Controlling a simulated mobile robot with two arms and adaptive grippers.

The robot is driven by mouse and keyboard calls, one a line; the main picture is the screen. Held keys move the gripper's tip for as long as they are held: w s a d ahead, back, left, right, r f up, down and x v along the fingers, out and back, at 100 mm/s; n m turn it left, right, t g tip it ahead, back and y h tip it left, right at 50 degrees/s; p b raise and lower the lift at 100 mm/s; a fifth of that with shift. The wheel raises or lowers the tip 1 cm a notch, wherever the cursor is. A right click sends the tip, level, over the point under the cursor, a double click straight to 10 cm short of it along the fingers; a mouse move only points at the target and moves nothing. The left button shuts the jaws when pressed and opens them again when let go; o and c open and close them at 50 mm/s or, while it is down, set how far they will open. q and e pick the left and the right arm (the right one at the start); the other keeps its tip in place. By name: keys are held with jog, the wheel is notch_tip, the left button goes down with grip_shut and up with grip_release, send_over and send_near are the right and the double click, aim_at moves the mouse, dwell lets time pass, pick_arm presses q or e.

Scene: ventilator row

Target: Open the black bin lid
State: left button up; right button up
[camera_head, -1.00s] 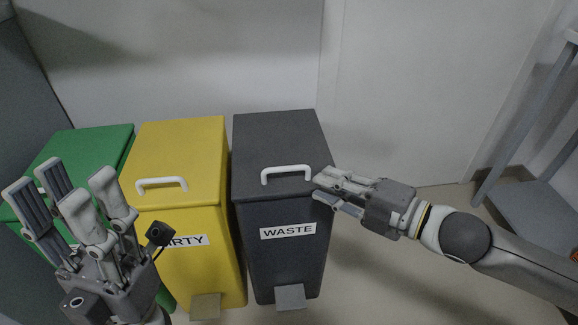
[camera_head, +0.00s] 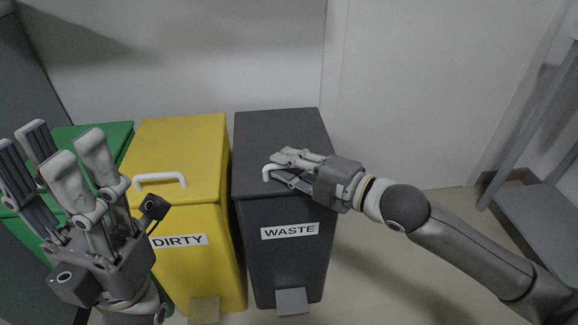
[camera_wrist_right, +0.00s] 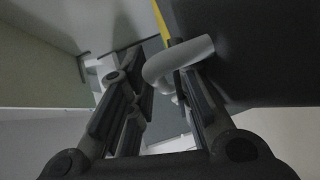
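The black bin (camera_head: 287,245) stands at the right of the bin row with its lid (camera_head: 282,130) down and a WASTE label on its front. Its white handle (camera_head: 267,172) is mostly hidden behind my right gripper (camera_head: 280,166), which reaches in from the right over the lid's front part. In the right wrist view the handle (camera_wrist_right: 178,60) shows near the right gripper's fingertips (camera_wrist_right: 168,90), with the fingers spread on either side. Whether they touch it I cannot tell. My left gripper (camera_head: 62,160) is raised at the left, open and empty.
A yellow bin (camera_head: 185,140) labelled DIRTY stands left of the black one, and a green bin (camera_head: 105,140) beyond it. Foot pedals (camera_head: 292,301) are at the bin bases. A wall is close behind. A grey frame (camera_head: 545,190) stands at the far right.

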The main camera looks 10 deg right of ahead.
jog(key=c, duration=0.4)
grip_shut()
jog(key=shift+w+r+p, duration=0.1)
jog(key=shift+r+p, duration=0.2)
jog(key=shift+p, duration=0.25)
